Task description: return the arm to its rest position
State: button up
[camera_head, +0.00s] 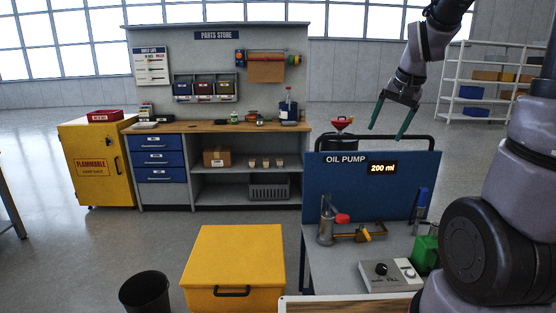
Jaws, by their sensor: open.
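My gripper (391,117) is in the upper right of the head view, at the end of my raised grey and black arm. Its two green fingers are spread apart, with nothing between them. It appears above the blue oil pump panel (340,191), whose display reads 200 ml. My arm bends down to the gripper from the top edge of the picture. Part of my arm also fills the right side of the view.
The pump bench (343,262) carries a metal can (325,228), a brass valve (372,234) and a FILL control box (391,274). A yellow chest (235,262) and black bin (146,291) stand left. Behind are a parts workbench (225,126), yellow flammables cabinet (94,165) and white shelving (451,83).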

jog(key=s+a+r+t, duration=0.1)
jog(key=s+r, duration=0.3)
jog(key=s, duration=0.4)
jog(key=s+a+r+n+t, duration=0.1)
jog(key=s+a+r, duration=0.2)
jog(key=s, duration=0.6)
jog(key=shift+s+a+r+n+t+y, duration=0.15)
jog(key=shift+s+r+n+t+y, duration=0.2)
jog(key=shift+r, duration=0.45)
jog(key=shift+w, duration=0.1)
